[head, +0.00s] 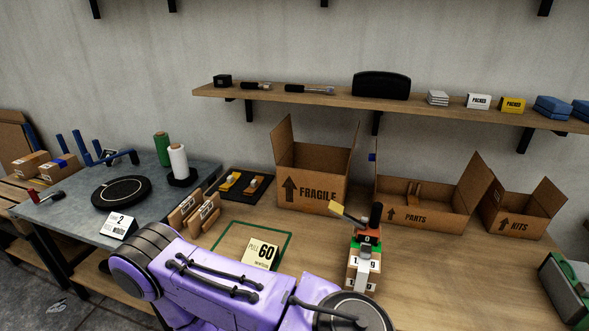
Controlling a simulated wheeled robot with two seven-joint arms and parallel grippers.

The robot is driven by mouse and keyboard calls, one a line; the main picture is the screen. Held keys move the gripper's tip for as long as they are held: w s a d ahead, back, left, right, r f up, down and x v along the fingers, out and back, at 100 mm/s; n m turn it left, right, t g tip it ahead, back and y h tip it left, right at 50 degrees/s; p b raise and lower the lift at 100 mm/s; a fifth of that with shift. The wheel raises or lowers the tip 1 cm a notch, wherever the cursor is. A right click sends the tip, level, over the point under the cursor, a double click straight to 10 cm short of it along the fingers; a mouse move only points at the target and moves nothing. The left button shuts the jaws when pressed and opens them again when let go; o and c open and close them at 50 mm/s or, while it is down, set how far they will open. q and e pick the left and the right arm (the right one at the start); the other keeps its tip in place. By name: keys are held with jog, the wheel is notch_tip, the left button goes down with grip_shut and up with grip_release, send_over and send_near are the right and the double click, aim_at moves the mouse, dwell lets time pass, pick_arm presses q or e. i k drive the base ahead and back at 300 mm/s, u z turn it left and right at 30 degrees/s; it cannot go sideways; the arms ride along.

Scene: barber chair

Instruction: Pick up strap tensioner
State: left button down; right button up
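No object carries a label that names it as the strap tensioner. A small tool with an upright black grip, a yellow-tipped lever and orange and green parts (368,236) sits on the wooden table, right of centre, and may be it. White-labelled blocks (364,265) show directly below it. A smaller red and black tool (40,197) lies at the left end of the grey table. My purple left arm crosses the bottom of the head view, in front of the table. Neither gripper shows.
Open cartons marked FRAGILE (312,190), PARTS (425,218) and KITS (518,226) stand along the back. A green-outlined area with a PULL 60 card (262,252) lies left of centre. A black disc (121,191) lies on the grey table (70,208). A shelf (420,104) runs above.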

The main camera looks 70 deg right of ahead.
aim_at(371, 234)
jog(key=u, duration=0.4)
jog(key=k, duration=1.4)
jog(key=z, duration=0.5)
